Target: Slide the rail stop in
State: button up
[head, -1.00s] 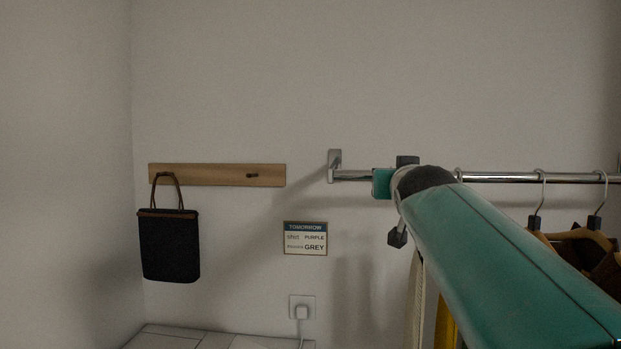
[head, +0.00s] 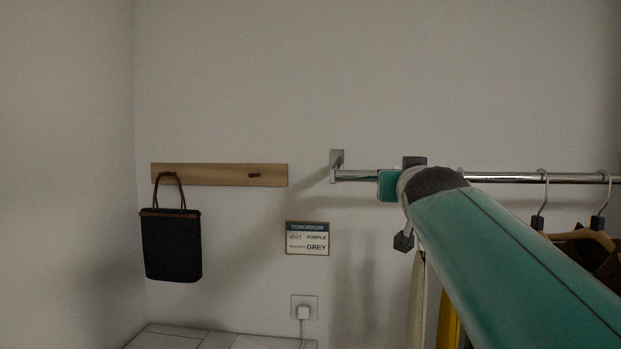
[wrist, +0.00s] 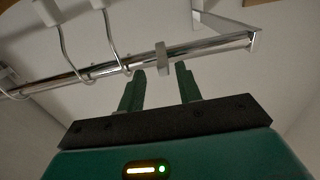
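The rail stop (wrist: 162,57) is a small grey block on the chrome rail (wrist: 203,47) in the wrist view. It sits between the rail's end bracket and the nearest hanger hook. My gripper (wrist: 160,70) is open, with its two dark green fingers pointing up at the rail. The stop's lower end appears between the fingertips, with a gap on each side; whether the fingers reach around it in depth I cannot tell.
The rail's end bracket (head: 337,165) is fixed to the wall. Hangers (head: 541,205) with clothes hang from the rail at right. A wooden peg board (head: 218,175) holds a black bag (head: 171,245). A small sign (head: 307,238) and a plugged socket (head: 304,307) are below the rail.

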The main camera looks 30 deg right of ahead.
jog(key=v, duration=1.2)
jog(key=shift+w, duration=0.1)
jog(key=w+a+f+n+g+y, duration=0.1)
jog(key=a+f+n+g+y, duration=0.15)
jog(key=a+f, duration=0.45)
jog(key=a+f+n+g+y, duration=0.1)
jog(key=a+f+y, duration=0.25)
jog(key=f, duration=0.85)
jog(key=w+a+f+n+g+y, duration=0.1)
jog(key=a+f+g+y, duration=0.1)
jog(key=a+f, duration=0.5)
jog(key=s+a+f+n+g+y, duration=0.1)
jog(key=s+a+f+g, duration=0.1)
jog(key=f, duration=0.4)
jog(key=s+a+f+n+g+y, duration=0.1)
jog(key=s+a+f+g, duration=0.1)
jog(key=f, duration=0.5)
jog(key=shift+s+a, duration=0.45)
jog(key=shift+s, duration=0.65)
jog(key=shift+d+f, duration=0.1)
jog(key=shift+d, duration=0.05)
